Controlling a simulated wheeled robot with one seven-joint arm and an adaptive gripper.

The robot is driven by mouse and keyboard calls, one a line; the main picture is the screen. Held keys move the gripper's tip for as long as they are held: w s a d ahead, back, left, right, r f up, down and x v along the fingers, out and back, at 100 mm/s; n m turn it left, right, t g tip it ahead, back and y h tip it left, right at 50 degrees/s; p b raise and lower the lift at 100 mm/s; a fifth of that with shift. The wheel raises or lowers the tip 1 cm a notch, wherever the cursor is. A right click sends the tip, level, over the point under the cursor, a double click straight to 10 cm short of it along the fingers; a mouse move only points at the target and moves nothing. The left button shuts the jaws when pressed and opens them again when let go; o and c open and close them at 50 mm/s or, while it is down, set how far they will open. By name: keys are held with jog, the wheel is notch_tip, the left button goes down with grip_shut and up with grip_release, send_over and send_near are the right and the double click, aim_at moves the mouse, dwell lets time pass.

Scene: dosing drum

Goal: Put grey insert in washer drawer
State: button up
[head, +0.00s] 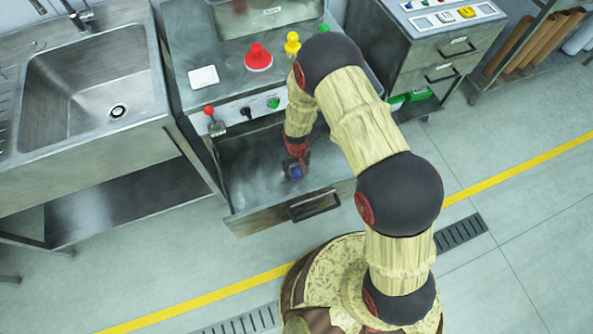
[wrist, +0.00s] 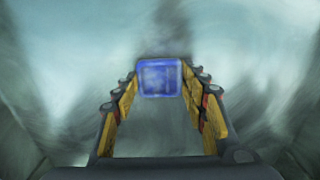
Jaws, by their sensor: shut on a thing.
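The washer drawer (head: 258,217) is pulled open under the steel counter, and its metal floor fills the wrist view (wrist: 80,60). My gripper (head: 296,171) points down into the open drawer. In the wrist view my gripper (wrist: 160,90) is shut on a small blue block (wrist: 159,77), held between the fingertips. The block also shows as a dark blue patch in the head view (head: 296,173). I cannot tell whether it touches the drawer floor. The held piece looks blue, and I see no clearly grey insert elsewhere.
The counter above holds a white square dish (head: 203,77), a red knob-shaped piece (head: 258,58) and a yellow one (head: 292,43). A control panel with a red-topped lever (head: 211,118) lies behind the drawer. A sink (head: 95,75) stands left, a cabinet (head: 440,65) right.

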jog(key=shift+f, duration=0.15)
jog(key=o, duration=1)
jog(key=shift+o, duration=0.6)
